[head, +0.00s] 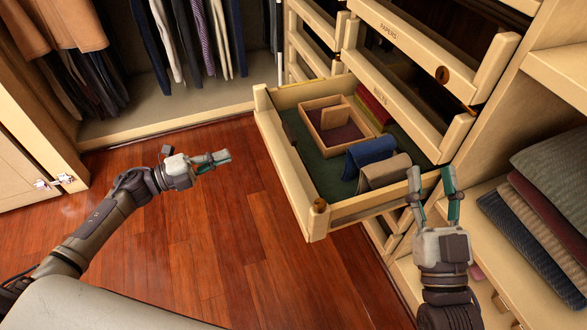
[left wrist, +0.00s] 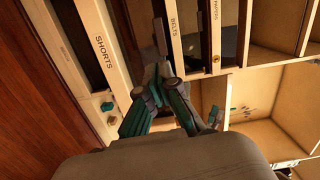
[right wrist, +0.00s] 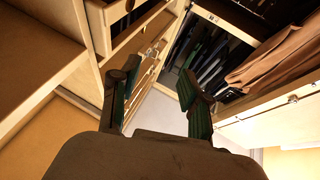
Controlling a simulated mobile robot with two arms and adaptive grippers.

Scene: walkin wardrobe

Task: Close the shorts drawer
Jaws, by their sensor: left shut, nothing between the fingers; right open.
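The shorts drawer (head: 290,185) is pulled well out in the middle of the head view, below the belts drawer. Its front carries the word SHORTS in the left wrist view (left wrist: 103,50). In it lie folded blue (head: 370,152) and tan (head: 386,172) garments, a small wooden divider box (head: 318,105) and red cloth (head: 372,106). My left gripper (head: 222,157) is shut and empty, left of the drawer front and apart from it. My right gripper (head: 432,175) is open and empty at the drawer's right near corner; I cannot tell whether it touches.
The belts drawer (head: 390,88) and papers drawer (head: 440,45) are above. Shelves with folded clothes (head: 535,230) stand at the right. Hanging clothes (head: 190,40) are at the back left. The wooden floor (head: 225,225) left of the drawer is clear.

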